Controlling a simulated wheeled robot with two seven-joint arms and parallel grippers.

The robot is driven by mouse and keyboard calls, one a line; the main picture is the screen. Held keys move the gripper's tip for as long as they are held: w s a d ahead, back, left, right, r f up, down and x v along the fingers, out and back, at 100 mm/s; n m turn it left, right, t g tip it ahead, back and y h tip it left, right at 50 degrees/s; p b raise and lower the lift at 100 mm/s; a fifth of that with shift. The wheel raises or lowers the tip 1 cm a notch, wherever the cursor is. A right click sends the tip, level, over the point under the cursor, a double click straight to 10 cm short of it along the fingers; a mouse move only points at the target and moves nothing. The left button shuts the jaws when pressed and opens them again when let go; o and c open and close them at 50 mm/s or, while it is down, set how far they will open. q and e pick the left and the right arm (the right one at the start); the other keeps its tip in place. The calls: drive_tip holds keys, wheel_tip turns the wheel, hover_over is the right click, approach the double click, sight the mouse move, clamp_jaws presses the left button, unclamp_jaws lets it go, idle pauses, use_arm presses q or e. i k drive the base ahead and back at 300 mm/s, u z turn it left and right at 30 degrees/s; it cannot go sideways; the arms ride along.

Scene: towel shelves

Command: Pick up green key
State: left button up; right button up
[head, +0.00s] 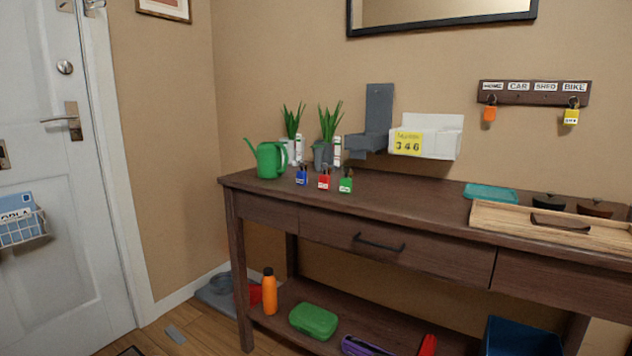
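The green key (346,184) is a small green tag with a white label and a dark ring at its top. It stands near the front left edge of the dark wooden console table (330,219). A red key (324,181) stands just left of it, apart from it, and a blue key (302,177) stands further left. Neither of my grippers shows in the head view.
A green watering can (270,160) and potted plants stand behind the keys. A wall holder (434,140) hangs behind. A key rack (534,93) holds orange and yellow keys. A wooden tray (490,215) lies right. The tabletop right of the green key is clear.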

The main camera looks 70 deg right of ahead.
sight(345, 183)
drive_tip(key=z, duration=0.25)
drive_tip(key=i, duration=0.7)
drive_tip(key=z, duration=1.2)
drive_tip(key=i, duration=0.55)
drive_tip(key=z, duration=0.6)
